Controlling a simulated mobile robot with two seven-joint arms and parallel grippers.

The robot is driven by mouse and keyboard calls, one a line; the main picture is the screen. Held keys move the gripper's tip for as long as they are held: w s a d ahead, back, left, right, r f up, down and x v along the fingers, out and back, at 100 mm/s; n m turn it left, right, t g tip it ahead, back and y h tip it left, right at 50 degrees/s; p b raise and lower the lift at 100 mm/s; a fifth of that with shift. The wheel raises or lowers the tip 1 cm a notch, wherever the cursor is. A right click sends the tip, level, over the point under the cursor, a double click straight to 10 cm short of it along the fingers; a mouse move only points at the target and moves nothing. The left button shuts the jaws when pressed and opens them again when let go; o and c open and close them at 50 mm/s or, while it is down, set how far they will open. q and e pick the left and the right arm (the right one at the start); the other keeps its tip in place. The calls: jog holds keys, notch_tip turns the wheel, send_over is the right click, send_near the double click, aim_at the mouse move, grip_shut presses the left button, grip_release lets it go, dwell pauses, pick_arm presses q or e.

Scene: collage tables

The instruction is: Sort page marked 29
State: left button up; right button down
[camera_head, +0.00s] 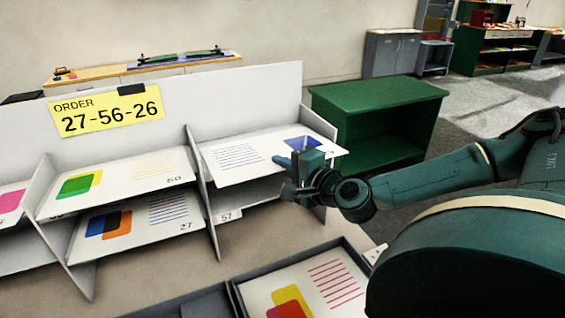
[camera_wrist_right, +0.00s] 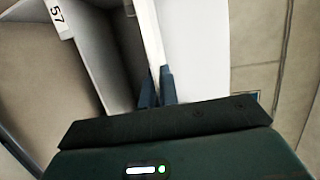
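A white page with grey lines and a blue figure (camera_head: 237,157) lies in the top right compartment of the white sorting rack (camera_head: 235,95). Its number is mostly covered by my right gripper; only a last digit shows. My right gripper (camera_head: 287,173) is at this page's front edge. In the right wrist view the fingers (camera_wrist_right: 158,88) are close together with a thin white edge between them, and the page's broad white face (camera_wrist_right: 195,45) is beside them. My left gripper is not in view.
Pages marked 50 (camera_head: 120,181) and 27 (camera_head: 135,222) lie in neighbouring compartments. The shelf below has a label 57 (camera_head: 228,215). A yellow sign (camera_head: 107,110) reads 27-56-26. A dark tray (camera_head: 238,298) in front holds a page with red lines. A green cabinet (camera_head: 385,95) stands behind right.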

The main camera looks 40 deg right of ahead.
jog(key=c, duration=2.1)
grip_release()
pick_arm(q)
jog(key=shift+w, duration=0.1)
pick_arm(e)
jog(key=o, duration=0.5)
jog(key=shift+s, duration=0.1)
